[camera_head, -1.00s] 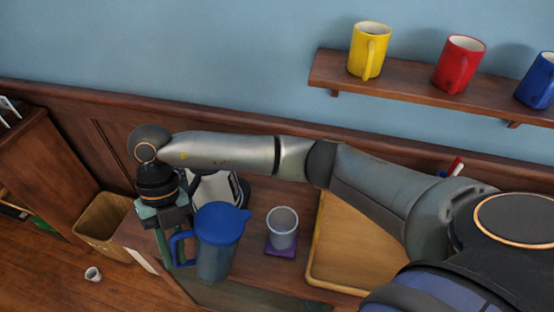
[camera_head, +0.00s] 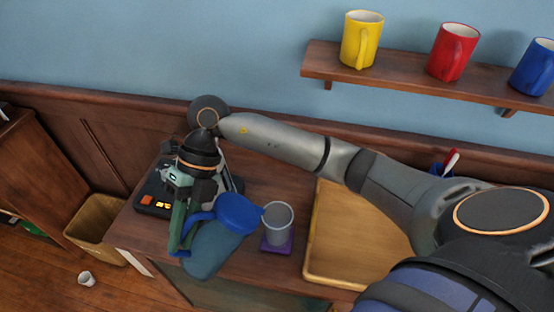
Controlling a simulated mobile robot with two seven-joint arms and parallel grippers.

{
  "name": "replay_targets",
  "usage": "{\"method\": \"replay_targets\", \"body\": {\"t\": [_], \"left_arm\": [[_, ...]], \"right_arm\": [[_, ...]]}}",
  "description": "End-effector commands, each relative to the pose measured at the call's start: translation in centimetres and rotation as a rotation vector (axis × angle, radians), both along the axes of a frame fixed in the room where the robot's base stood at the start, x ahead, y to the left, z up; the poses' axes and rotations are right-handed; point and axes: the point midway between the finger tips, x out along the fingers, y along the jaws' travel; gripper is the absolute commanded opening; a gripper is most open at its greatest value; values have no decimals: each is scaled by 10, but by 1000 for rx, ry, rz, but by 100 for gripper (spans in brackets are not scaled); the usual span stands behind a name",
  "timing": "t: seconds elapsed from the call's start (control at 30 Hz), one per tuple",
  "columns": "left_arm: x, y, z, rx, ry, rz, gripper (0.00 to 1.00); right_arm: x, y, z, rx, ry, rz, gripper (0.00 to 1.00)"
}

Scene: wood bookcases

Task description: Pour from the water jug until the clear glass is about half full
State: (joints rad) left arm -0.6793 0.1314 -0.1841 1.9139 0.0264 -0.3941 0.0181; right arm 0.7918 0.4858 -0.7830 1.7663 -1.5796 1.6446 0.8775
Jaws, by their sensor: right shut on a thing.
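The water jug (camera_head: 212,249) has a blue lid and handle and a translucent blue-grey body. It is tilted, with its lid end towards the clear glass (camera_head: 278,220). The glass stands upright on a purple coaster (camera_head: 276,246) on the wooden counter. The jug's spout end is at or very near the glass's left rim; I cannot tell whether they touch. I cannot make out water in the glass or a stream. My right gripper (camera_head: 184,232) is shut on the jug's handle, left of the jug. My left gripper is not in view.
A wooden tray (camera_head: 312,238) lies right of the glass. A dark device with lit buttons (camera_head: 153,203) stands behind my gripper. Yellow (camera_head: 361,40), red (camera_head: 453,52) and blue (camera_head: 533,68) mugs stand on a wall shelf. A bin (camera_head: 97,230) and small cup (camera_head: 86,279) are on the floor.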

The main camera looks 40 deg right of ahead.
Motion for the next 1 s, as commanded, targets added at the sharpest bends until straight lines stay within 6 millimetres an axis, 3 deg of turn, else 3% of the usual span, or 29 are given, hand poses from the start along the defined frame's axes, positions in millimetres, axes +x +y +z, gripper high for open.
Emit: {"method": "replay_targets", "body": {"t": [1.0], "left_arm": [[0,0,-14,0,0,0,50]], "right_arm": [[-1,-7,5,103,-17,0,0]]}}
